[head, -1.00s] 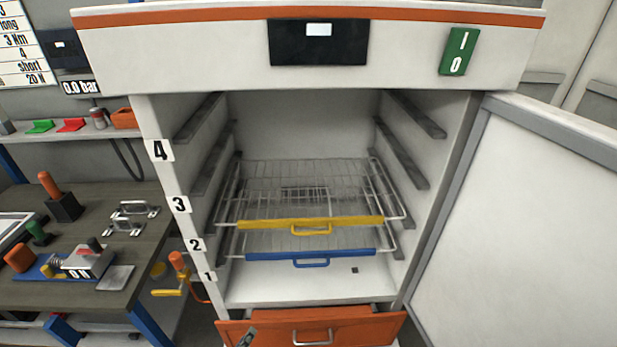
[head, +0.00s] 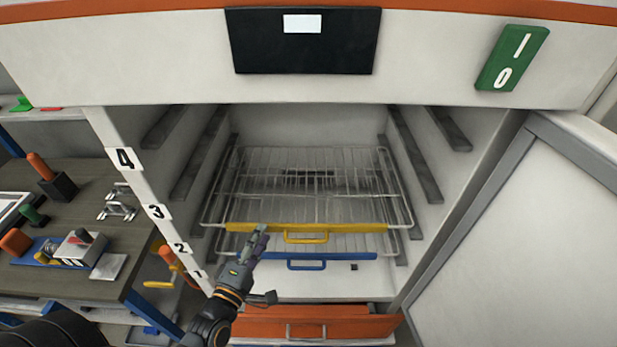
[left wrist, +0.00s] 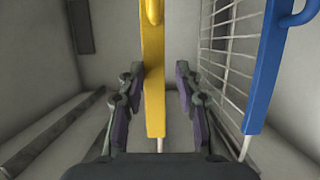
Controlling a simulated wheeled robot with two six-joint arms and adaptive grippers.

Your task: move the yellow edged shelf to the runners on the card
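The yellow edged shelf (head: 277,227) is a wire rack with a yellow front bar and handle, level inside the open cabinet. It appears to sit on the runners by label 2 (head: 180,248). My left gripper (head: 262,238) is at the left part of the yellow bar, left of its handle. In the left wrist view the open fingers (left wrist: 157,82) stand on either side of the yellow bar (left wrist: 153,60), with gaps visible. The runners by labels 3 (head: 157,212) and 4 (head: 124,158) are bare. No readable card shows now. My right gripper is out of view.
A blue edged shelf (head: 345,256) lies just below the yellow one and shows close by in the left wrist view (left wrist: 265,70). An orange drawer (head: 350,325) is below. The cabinet door (head: 510,240) stands open at right. A cluttered bench (head: 75,285) is at left.

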